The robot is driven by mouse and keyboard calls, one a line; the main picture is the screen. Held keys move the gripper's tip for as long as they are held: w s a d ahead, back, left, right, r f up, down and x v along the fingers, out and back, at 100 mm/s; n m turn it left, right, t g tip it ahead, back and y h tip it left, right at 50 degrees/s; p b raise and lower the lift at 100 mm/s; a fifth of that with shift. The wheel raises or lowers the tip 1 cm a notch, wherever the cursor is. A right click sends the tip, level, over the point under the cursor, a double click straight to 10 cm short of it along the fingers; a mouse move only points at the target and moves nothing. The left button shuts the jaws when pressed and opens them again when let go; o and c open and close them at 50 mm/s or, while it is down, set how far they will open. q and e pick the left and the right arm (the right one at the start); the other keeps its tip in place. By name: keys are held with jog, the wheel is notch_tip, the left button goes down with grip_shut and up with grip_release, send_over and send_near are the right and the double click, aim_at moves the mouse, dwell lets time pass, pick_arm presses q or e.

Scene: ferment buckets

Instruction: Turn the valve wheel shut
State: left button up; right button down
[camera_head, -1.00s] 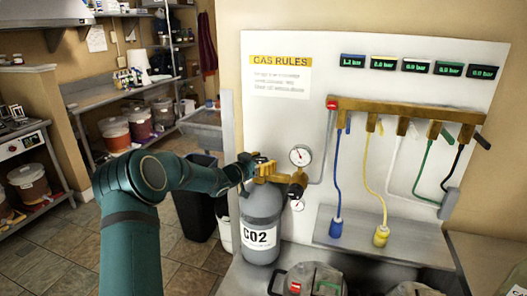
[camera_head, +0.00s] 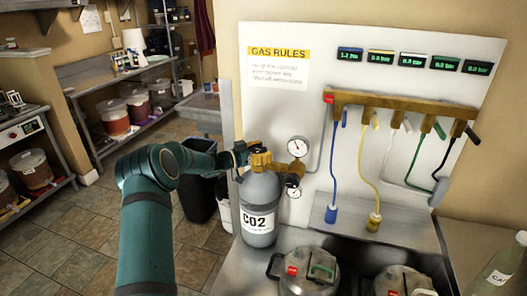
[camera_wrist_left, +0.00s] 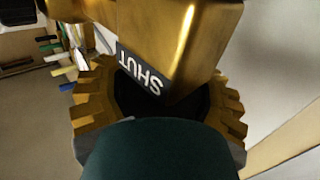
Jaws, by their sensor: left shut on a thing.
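A grey CO2 cylinder (camera_head: 259,195) stands upright in front of the gas board. The brass valve wheel (camera_head: 261,160) is at its top, and my left gripper (camera_head: 243,153) reaches it from the left and is shut on it. In the left wrist view the toothed rim of the valve wheel (camera_wrist_left: 92,108) shows on both sides of my dark green gripper part. A dark label (camera_wrist_left: 141,76) reading SHUT appears upside down beside a brass block. The fingertip contact is mostly hidden. My right gripper is not in view.
A pressure gauge (camera_head: 298,147) and a brass regulator sit just right of the wheel. A brass manifold (camera_head: 400,104) with coloured hoses hangs on the white board. Lidded pots (camera_head: 308,275) stand below, and a glass bottle (camera_head: 500,266) is at right. A dark bin (camera_head: 197,200) stands left of the cylinder.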

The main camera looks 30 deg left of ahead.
pick_arm(q)
jog(key=shift+r, duration=0.35)
jog(key=o, duration=1.3)
jog(key=shift+c, duration=0.2)
jog(key=shift+f, duration=0.15)
jog(key=shift+s+a+f, duration=0.1)
jog(key=shift+s+a, duration=0.05)
jog(key=v, duration=1.1)
jog(key=shift+s+a, duration=0.15)
jog(key=shift+s, duration=0.15)
